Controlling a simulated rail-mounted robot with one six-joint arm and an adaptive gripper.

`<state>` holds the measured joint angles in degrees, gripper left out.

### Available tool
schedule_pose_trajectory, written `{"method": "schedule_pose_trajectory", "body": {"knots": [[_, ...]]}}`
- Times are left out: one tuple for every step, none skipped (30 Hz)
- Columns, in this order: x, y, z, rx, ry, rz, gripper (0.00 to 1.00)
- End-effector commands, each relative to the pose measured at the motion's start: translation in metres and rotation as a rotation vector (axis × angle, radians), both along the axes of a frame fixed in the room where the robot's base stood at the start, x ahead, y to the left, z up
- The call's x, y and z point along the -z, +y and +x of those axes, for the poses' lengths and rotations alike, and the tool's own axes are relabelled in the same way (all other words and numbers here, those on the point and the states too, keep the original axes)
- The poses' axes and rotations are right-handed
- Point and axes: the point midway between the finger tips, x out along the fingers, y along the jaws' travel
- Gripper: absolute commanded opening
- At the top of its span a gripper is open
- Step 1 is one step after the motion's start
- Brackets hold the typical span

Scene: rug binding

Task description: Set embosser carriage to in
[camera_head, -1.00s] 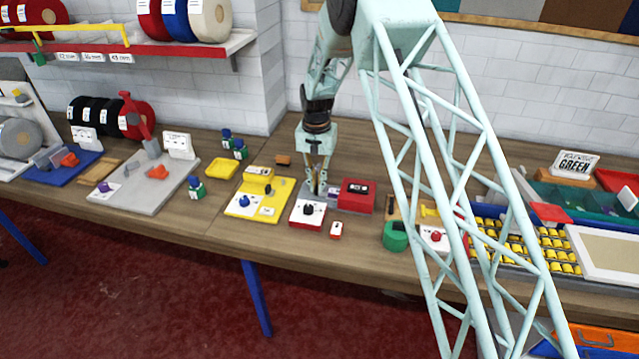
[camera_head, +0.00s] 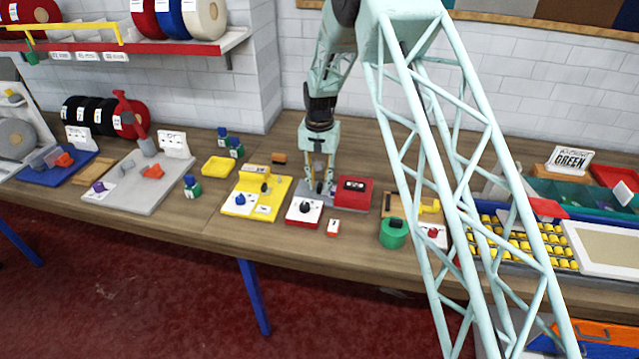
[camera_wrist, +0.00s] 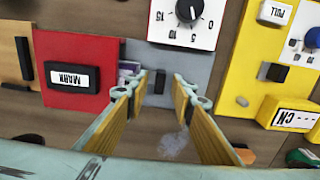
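The embosser is a grey base (camera_wrist: 180,62) with a red block labelled MARK (camera_wrist: 80,103) and a white dial panel (camera_wrist: 160,15) with a black knob. In the head view the red block (camera_head: 354,186) and the dial panel (camera_head: 305,212) sit mid-table. A small dark tab (camera_wrist: 160,82) on the grey base shows between my fingertips; I cannot tell if it is the carriage. A purple and white piece (camera_wrist: 127,70) is partly hidden behind one finger. My gripper (camera_wrist: 161,84) is open, pointing down over the base; it also shows in the head view (camera_head: 320,190).
A yellow fixture (camera_head: 270,203) stands left of the embosser. My arm hides part of the table's right side.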

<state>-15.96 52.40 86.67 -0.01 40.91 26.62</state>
Motion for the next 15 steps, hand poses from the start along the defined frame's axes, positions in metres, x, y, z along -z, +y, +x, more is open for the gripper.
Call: {"method": "schedule_pose_trajectory", "body": {"knots": [[-0.001,0.0,0.0,0.0,0.0,0.0,0.23],[-0.001,0.0,0.0,0.0,0.0,0.0,0.23],[-0.002,0.0,0.0,0.0,0.0,0.0,0.23],[-0.003,0.0,0.0,0.0,0.0,0.0,0.23],[-0.004,0.0,0.0,0.0,0.0,0.0,0.23],[-0.006,0.0,0.0,0.0,-0.001,0.0,0.23],[-0.008,0.0,0.0,0.0,-0.001,0.0,0.23],[-0.01,0.0,0.0,0.0,-0.001,0.0,0.23],[-0.013,0.0,0.0,0.0,-0.001,0.0,0.23],[-0.016,0.0,0.0,0.0,-0.001,0.0,0.23],[-0.018,0.0,0.0,0.0,-0.001,0.001,0.23],[-0.023,0.0,0.0,0.0,-0.001,0.001,0.23],[-0.026,0.0,0.001,0.0,-0.002,0.001,0.23],[-0.029,0.0,0.001,0.0,-0.002,0.001,0.23],[-0.034,0.0,0.001,0.0,-0.002,0.001,0.23]]}}
